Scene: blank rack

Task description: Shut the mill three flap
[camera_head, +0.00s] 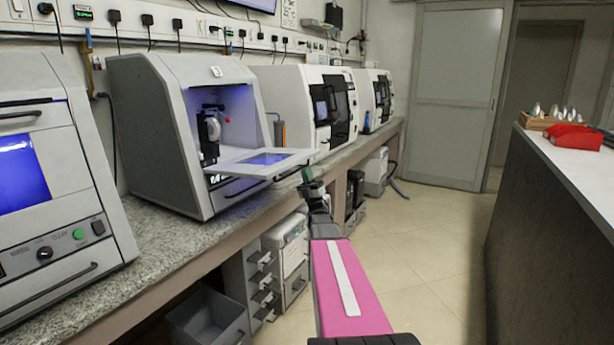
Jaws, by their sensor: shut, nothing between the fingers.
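The mill with the open front (150,110) stands on the bench left of centre, a small label on its top edge too small to read. Its flap (232,165) is swung down and sticks out roughly level over the bench edge, with a window in it. The blue-lit inside with the spindle shows above it. My gripper (307,175) is shut and empty at the flap's outer right corner, close by or just under it. I cannot tell if they touch. My pink arm link (345,290) reaches up from the bottom.
A closed mill (40,170) stands at the near left, and more white machines (305,95) stand farther along the granite bench (165,245). Drawers (265,280) and a grey bin (205,325) sit below. A counter (580,175) with a red item (572,137) is at right. The floor between is clear.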

